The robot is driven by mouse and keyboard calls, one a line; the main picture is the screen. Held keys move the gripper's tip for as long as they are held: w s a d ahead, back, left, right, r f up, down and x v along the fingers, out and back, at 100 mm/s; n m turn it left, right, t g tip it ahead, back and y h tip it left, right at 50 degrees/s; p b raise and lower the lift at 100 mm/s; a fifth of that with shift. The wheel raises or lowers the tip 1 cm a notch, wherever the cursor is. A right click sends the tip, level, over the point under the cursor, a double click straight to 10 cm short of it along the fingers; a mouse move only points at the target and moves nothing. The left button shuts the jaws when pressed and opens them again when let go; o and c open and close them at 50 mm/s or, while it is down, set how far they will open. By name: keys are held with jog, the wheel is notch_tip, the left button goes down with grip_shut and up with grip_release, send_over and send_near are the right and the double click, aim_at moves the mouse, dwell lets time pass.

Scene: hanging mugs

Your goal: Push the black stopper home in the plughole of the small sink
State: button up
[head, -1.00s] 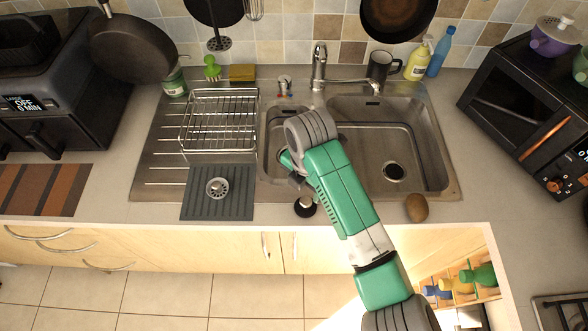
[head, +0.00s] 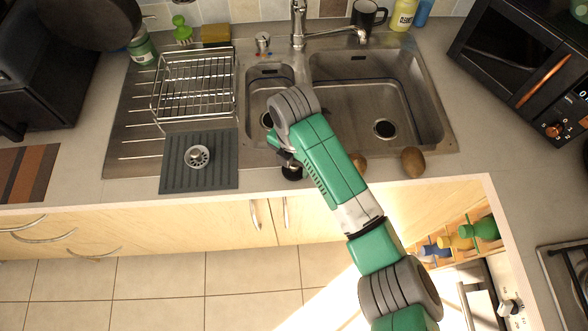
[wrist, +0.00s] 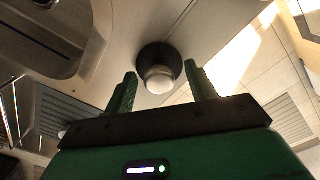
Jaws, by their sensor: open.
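The black stopper (head: 291,172) sits on the counter's front strip, before the small sink (head: 258,72). In the wrist view the stopper (wrist: 145,56) shows a pale round knob on a dark disc. My gripper (head: 284,159) is close to it in the head view and partly covers it. In the wrist view my gripper (wrist: 161,82) is open, with the knob between the fingertips or just beyond them; I cannot tell which. Nothing is gripped. The small sink's plughole (head: 267,119) is a dark, uncovered round, just left of my wrist.
The large sink (head: 425,95) lies to the right, with a tap (head: 298,25) behind. Two brown roundish items, one at the front right (head: 413,162), lie on the counter. A grey mat (head: 180,176) holding a metal strainer (head: 197,156) and a wire rack (head: 190,85) are left.

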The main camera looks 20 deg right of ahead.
jog(key=shift+c, duration=0.5)
jog(key=c, duration=1)
notch_tip(320, 180, up, 4)
jog(key=p, duration=0.4)
jog(key=shift+r, duration=0.2)
jog(key=shift+f, duration=0.15)
